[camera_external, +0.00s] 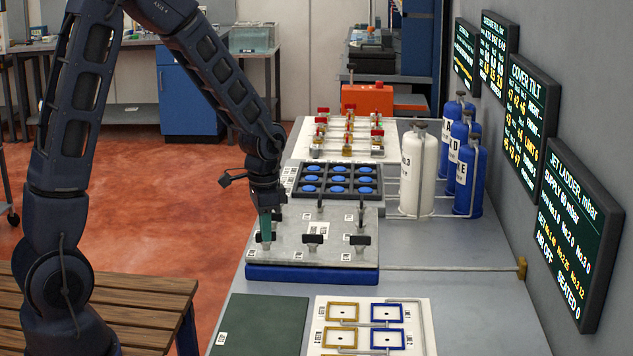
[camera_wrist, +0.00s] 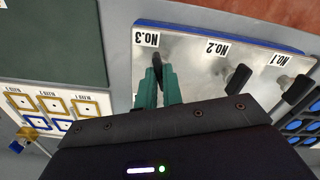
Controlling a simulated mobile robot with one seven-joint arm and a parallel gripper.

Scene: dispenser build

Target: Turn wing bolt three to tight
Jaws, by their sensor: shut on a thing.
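My gripper (camera_external: 266,227) is shut on a black wing bolt by the plate's front left corner. In the wrist view its green fingers (camera_wrist: 160,87) close on both sides of that wing bolt (camera_wrist: 157,64), beside the label No.3. The bolt's lower part is hidden. The grey metal cover plate (camera_external: 318,226) lies on a blue base (camera_external: 310,274). The No.2 wing bolt (camera_wrist: 238,78) and No.1 wing bolt (camera_wrist: 297,88) stand free, apart from the gripper. How tight the bolts are cannot be told.
More black wing bolts (camera_external: 360,240) stand on the plate. Behind are a rack with blue discs (camera_external: 338,180) and red-topped valves (camera_external: 348,128). Gas bottles (camera_external: 417,170) stand right. A green mat (camera_external: 259,325) and framed fixtures (camera_external: 342,311) lie in front. Wall screens (camera_external: 567,235) show readings.

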